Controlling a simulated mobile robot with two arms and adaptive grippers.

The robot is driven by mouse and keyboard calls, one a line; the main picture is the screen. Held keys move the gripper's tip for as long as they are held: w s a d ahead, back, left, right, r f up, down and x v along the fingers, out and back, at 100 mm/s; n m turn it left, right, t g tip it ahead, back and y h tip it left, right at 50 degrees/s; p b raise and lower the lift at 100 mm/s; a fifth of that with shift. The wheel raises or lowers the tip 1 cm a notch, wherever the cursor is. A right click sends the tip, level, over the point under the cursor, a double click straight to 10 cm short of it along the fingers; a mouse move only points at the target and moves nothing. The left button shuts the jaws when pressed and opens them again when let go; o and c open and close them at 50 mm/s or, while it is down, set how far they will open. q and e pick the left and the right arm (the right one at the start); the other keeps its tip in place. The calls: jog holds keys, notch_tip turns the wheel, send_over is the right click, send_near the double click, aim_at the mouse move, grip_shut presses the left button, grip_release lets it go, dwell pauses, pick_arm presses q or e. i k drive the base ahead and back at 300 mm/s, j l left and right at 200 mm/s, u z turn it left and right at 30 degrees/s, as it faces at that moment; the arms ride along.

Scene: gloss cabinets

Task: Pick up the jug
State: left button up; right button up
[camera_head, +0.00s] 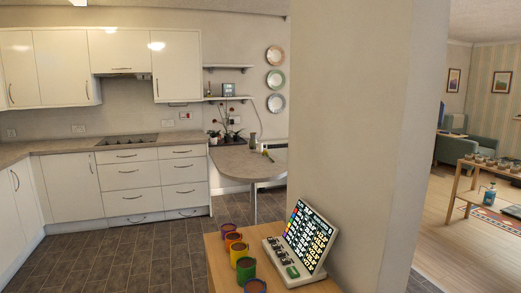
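I cannot single out the jug with certainty. A small grey upright vessel (253,141) stands on the rounded counter (243,166) in the middle distance; it may be a jug, but it is too small to tell. A blue bottle-like vessel (489,194) stands on the lower shelf of a wooden rack at the far right. Neither of my grippers is in view.
A wooden table (219,262) in front holds several coloured mugs (245,270) and a device with a lit screen (309,238). A wide wall (347,120) blocks the middle right. White cabinets (67,68) line the left. Dark tiled floor (125,262) is clear.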

aim_at(259, 149)
jog(key=i+l+z, duration=0.3)
jog(key=l+z, duration=0.2)
jog(key=i+l+z, duration=0.45)
jog(key=l, duration=0.15)
jog(key=i+l+z, duration=0.35)
jog(key=z, duration=0.15)
jog(key=i+l+z, duration=0.1)
jog(key=i+z, duration=0.35)
jog(key=i+u, duration=0.4)
jog(key=i, duration=0.2)
jog(key=i+l+u, duration=0.3)
jog(key=i+u, duration=0.15)
jog(key=i, duration=0.15)
jog(key=i+j+u, duration=0.3)
jog(key=u, duration=0.15)
jog(key=i+j+u, duration=0.1)
jog(key=i+u, duration=0.75)
jog(key=i+l+u, duration=0.2)
jog(key=i+u, duration=0.25)
jog(key=i+z, duration=0.15)
jog(key=i, duration=0.55)
jog(key=i+j+z, duration=0.1)
jog(key=i, duration=0.65)
jog(key=i+j+z, duration=0.15)
jog(key=i, duration=0.55)
